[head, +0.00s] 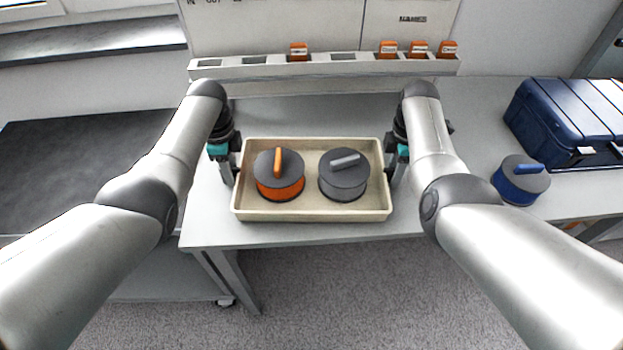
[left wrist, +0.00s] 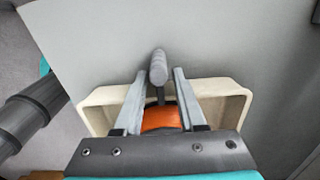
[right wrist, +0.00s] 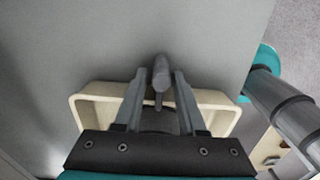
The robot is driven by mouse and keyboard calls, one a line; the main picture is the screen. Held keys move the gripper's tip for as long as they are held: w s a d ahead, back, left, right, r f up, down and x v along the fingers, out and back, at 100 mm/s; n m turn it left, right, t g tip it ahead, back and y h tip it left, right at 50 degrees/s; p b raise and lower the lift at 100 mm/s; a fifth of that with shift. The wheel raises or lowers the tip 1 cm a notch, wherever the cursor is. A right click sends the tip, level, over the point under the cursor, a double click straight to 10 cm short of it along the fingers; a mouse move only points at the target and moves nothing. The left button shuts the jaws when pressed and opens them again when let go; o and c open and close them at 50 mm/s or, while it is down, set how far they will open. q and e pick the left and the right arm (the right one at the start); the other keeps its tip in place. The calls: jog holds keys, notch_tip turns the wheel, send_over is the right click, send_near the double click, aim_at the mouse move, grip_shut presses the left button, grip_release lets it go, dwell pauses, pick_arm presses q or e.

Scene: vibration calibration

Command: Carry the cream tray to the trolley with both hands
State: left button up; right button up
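The cream tray (head: 312,213) rests on the grey table near its front edge. It holds an orange canister with a dark lid and orange handle (head: 278,180), and beside it a dark grey canister with a grey handle (head: 344,178). My left gripper (head: 232,180) is at the tray's left end, pointing down. Its fingers stand apart on either side of a grey bar handle (left wrist: 158,68), with gaps. My right gripper (head: 390,180) is at the right end, its fingers likewise apart around another grey bar handle (right wrist: 160,72). The trolley (head: 80,150) has a dark top, at the left.
A blue case (head: 570,120) and a blue canister (head: 520,182) stand on the table to the right. Behind the tray is a rack (head: 325,68) with several orange blocks. The trolley's dark top is bare where visible. A castor (head: 226,301) shows below it.

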pick_arm(q)
grip_shut()
pick_arm(e)
grip_shut()
dwell(0.7)
pick_arm(q)
jog(key=shift+w+r, duration=0.1)
jog(key=shift+r, duration=0.05)
pick_arm(e)
jog(key=shift+w+r, duration=0.1)
